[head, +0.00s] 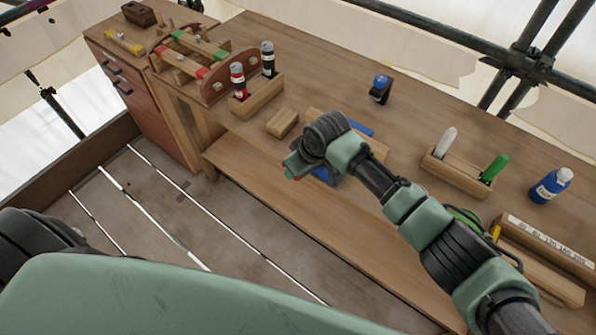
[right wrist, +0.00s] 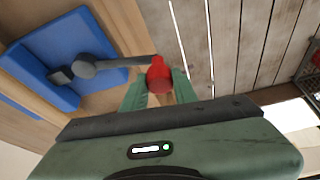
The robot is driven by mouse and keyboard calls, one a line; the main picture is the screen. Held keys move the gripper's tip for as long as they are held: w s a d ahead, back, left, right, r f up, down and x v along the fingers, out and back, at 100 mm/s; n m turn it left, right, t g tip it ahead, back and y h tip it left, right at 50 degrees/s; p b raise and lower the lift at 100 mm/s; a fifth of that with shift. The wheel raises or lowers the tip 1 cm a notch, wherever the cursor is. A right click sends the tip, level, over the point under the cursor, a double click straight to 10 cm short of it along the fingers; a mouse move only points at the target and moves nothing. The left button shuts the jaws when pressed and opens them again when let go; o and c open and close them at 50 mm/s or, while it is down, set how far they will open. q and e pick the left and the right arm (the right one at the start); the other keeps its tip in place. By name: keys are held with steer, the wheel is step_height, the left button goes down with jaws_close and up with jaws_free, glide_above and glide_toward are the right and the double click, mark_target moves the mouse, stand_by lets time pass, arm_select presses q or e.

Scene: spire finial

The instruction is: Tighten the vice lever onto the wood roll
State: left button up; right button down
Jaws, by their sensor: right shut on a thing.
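The blue vice (right wrist: 75,50) fills the upper left of the right wrist view. In the head view it shows only in part (head: 360,128), behind my right arm at the bench's front edge. Its grey lever (right wrist: 115,63) reaches right to a red knob (right wrist: 158,76). My right gripper (right wrist: 158,88) is shut on this red knob, with a green finger on each side. In the head view the right gripper (head: 296,172) is at the bench's front edge, largely covered by its own wrist. I cannot make out the wood roll. My left gripper is out of view.
On the workbench (head: 320,75) stand a wooden block (head: 282,122), a rack with two bottles (head: 258,98), a small blue-topped item (head: 380,88), a holder with white and green markers (head: 462,175), and a blue bottle (head: 550,186). The floor in front is clear.

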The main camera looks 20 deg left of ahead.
steer(key=shift+w+a+r, duration=0.1)
steer(key=shift+a+r, duration=0.1)
steer(key=shift+a, duration=0.1)
steer(key=shift+w+a+m, duration=0.15)
steer(key=shift+m, duration=0.25)
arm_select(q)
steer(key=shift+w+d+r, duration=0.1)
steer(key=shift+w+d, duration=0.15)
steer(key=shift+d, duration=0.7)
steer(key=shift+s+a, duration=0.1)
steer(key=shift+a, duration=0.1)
arm_select(e)
steer(key=c, duration=1.1)
jaws_free()
steer(key=shift+t, duration=0.3)
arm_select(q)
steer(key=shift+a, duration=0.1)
arm_select(e)
steer(key=shift+f, duration=0.1)
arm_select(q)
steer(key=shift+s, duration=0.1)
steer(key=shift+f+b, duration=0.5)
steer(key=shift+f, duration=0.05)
arm_select(e)
steer(key=v, duration=0.8)
